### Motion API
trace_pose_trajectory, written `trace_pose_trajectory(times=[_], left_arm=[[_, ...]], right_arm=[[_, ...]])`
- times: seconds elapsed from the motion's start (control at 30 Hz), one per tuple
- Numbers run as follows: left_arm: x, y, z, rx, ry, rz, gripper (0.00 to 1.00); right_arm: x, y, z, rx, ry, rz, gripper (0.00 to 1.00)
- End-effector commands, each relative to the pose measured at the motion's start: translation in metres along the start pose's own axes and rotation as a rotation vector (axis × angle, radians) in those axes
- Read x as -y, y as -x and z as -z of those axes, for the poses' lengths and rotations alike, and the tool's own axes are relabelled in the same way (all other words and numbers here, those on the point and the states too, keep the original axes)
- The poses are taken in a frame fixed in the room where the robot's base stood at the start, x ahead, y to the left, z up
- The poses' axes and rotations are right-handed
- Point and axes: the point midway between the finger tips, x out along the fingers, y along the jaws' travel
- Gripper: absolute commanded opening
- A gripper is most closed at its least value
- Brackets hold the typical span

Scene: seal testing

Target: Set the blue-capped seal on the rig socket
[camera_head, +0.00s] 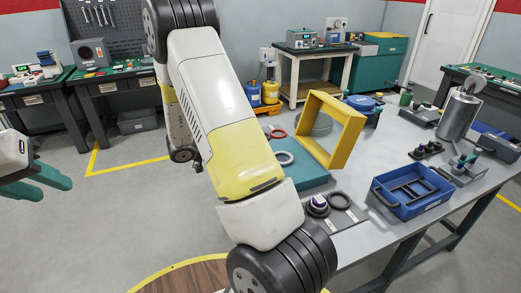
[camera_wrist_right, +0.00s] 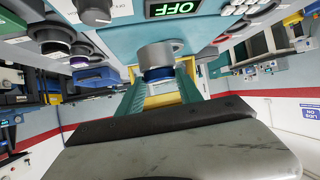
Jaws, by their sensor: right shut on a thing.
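In the right wrist view my right gripper (camera_wrist_right: 158,88) has its green fingers closed around the blue-capped seal (camera_wrist_right: 158,74), whose blue band shows between the tips. A grey cylinder (camera_wrist_right: 157,53) stands right against the blue band. I cannot tell whether it is part of the seal or the socket. The rig's teal panel (camera_wrist_right: 125,40) is close beyond, with a lit display reading OFF. In the head view the teal rig base (camera_head: 303,177) is partly behind my right arm, and the right gripper is hidden. My left gripper (camera_head: 38,183) is at the left edge, its fingers apart and empty.
A yellow frame (camera_head: 347,135) stands upright over the rig. A purple-capped seal (camera_head: 318,203) and a black ring (camera_head: 341,200) sit on a grey plate at the table's front. A blue tray (camera_head: 405,206) and a metal canister (camera_head: 459,115) are to the right.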

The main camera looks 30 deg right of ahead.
Motion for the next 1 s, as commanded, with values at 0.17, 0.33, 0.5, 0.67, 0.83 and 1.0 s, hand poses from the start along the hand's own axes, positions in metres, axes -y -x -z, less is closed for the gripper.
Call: trace_pose_trajectory(times=[0.17, 0.33, 0.5, 0.67, 0.83, 1.0], left_arm=[[0.0, 0.0, 0.0, 0.0, 0.0, 0.0, 0.36], [0.0, 0.0, 0.0, 0.0, 0.0, 0.0, 0.36], [0.0, 0.0, 0.0, 0.0, 0.0, 0.0, 0.36], [0.0, 0.0, 0.0, 0.0, 0.0, 0.0, 0.36], [0.0, 0.0, 0.0, 0.0, 0.0, 0.0, 0.36], [0.0, 0.0, 0.0, 0.0, 0.0, 0.0, 0.36]], right_arm=[[-0.001, -0.028, 0.008, -0.001, -0.021, -0.032, 0.0], [0.007, -0.069, 0.026, -0.002, -0.02, -0.03, 0.0], [0.015, -0.108, 0.043, -0.003, -0.019, -0.028, 0.0], [0.021, -0.129, 0.052, -0.001, -0.017, -0.024, 0.0], [0.023, -0.139, 0.056, -0.001, -0.016, -0.024, 0.0], [0.024, -0.154, 0.047, -0.001, -0.011, -0.025, 0.0]])
